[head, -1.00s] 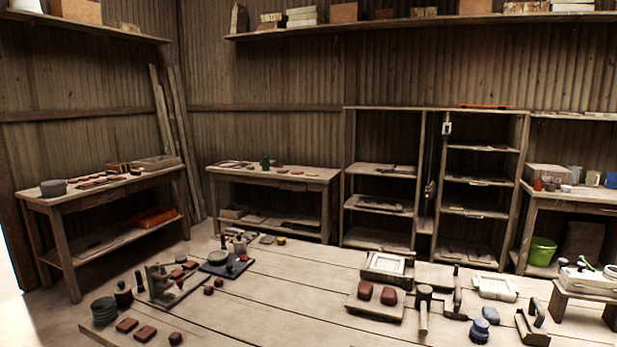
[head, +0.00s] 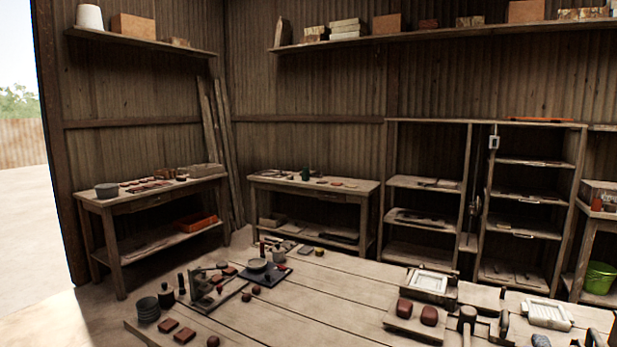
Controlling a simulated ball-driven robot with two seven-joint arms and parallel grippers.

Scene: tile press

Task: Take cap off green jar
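A small green jar (head: 305,174) stands upright on the back table (head: 258,181) by the far wall. It is far off and too small to tell its cap apart. Neither of my grippers is in view.
A large low wooden table (head: 318,290) fills the foreground, with a press (head: 200,284), clay pieces, a tile mould (head: 430,281) and tools on it. It stands between me and the back table. A side table (head: 130,197) is at the left, beside a doorway. Open shelves (head: 425,183) stand right of the back table.

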